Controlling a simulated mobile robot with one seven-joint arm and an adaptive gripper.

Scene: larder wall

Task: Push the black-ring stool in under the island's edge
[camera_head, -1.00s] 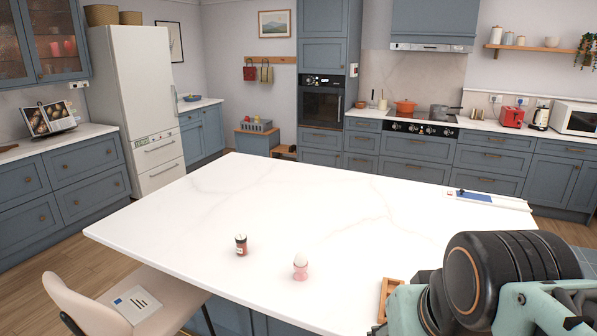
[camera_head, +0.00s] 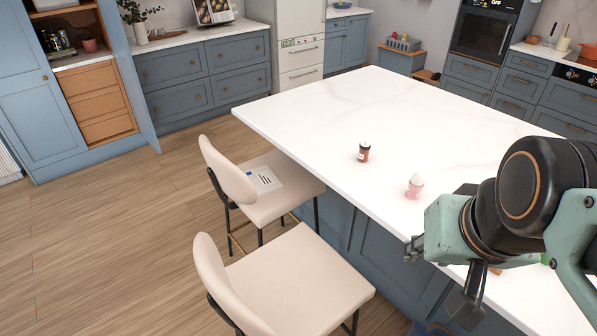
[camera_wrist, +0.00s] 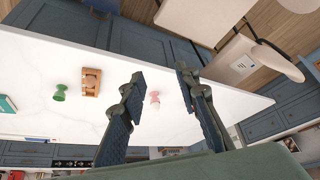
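Two cream-seated stools stand along the island (camera_head: 330,120). The farther stool (camera_head: 285,195) has a brass-coloured foot bar and a paper on its seat. The nearer stool (camera_head: 310,280) has dark legs and an empty seat; its foot ring is out of view, so I cannot tell its colour. Both seats reach close to the island's edge; some floor shows beside their backrests. In the wrist view the nearer stool (camera_wrist: 205,15) is at the top and the farther one (camera_wrist: 238,62) is right of it. My gripper (camera_wrist: 160,78) is open and empty, above the island top.
A dark jar (camera_head: 364,151) and a pink egg cup (camera_head: 414,187) stand on the island top. The wrist view also shows a wooden holder (camera_wrist: 91,82) and a green object (camera_wrist: 60,92). The wood floor (camera_head: 130,240) left of the stools is clear.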

